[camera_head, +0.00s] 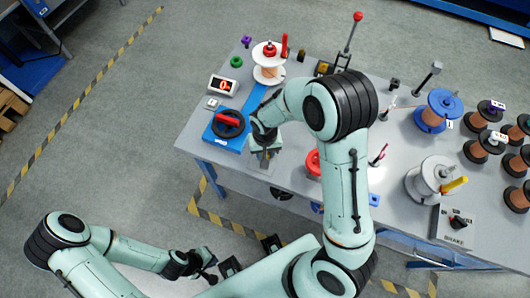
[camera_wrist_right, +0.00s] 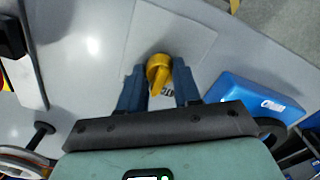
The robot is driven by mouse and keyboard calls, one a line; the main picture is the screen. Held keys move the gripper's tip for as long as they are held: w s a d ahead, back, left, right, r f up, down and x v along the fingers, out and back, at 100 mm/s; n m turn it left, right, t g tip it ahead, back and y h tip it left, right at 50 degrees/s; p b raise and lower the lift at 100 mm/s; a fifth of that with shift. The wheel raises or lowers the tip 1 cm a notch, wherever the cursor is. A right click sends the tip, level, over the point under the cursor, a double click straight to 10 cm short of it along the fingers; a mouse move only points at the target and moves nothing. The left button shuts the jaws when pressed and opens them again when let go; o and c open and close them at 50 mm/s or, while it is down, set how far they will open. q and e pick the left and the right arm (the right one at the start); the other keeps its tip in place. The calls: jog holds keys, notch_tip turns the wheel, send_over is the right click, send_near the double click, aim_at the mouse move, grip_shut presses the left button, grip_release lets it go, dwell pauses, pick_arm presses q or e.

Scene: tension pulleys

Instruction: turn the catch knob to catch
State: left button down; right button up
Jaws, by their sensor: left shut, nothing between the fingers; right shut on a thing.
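The catch knob (camera_wrist_right: 158,70) is yellow and stands on a light grey plate (camera_wrist_right: 190,35) in the right wrist view. My right gripper (camera_wrist_right: 160,84) has one blue finger on each side of the knob and is shut on it. Dark lettering on the plate shows just below the knob, partly covered. In the head view my right gripper (camera_head: 265,158) is over the front part of the table, and the knob is hidden under it. My left gripper (camera_head: 209,277) is low, off the table in front, shut and empty.
A blue box with a black wheel and red handle (camera_head: 228,122) stands left of my right gripper. A display (camera_head: 222,86) and a white spool (camera_head: 268,72) are behind it. A red round part (camera_head: 313,163) is close on the right. Several copper spools fill the table's right side.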

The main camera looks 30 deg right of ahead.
jog(key=n, duration=0.3)
jog(key=shift+n+b, duration=0.3)
jog(key=shift+b, duration=0.1)
pick_arm(q)
jog(key=shift+s+f+b, duration=0.15)
jog(key=shift+s+f, duration=0.1)
jog(key=shift+f, duration=0.2)
jog(key=shift+s+f+b, duration=0.15)
jog(key=shift+s+f, duration=0.05)
jog(key=shift+f, duration=0.25)
pick_arm(e)
jog(key=shift+n, duration=1.8)
jog(key=o, duration=1.1)
jog(key=shift+c, duration=0.2)
pick_arm(q)
jog(key=shift+w+r+p, duration=0.35)
jog(key=shift+r+p, duration=0.3)
jog(key=shift+r, duration=0.05)
pick_arm(e)
notch_tip(320, 180, up, 13)
jog(key=shift+r, duration=0.2)
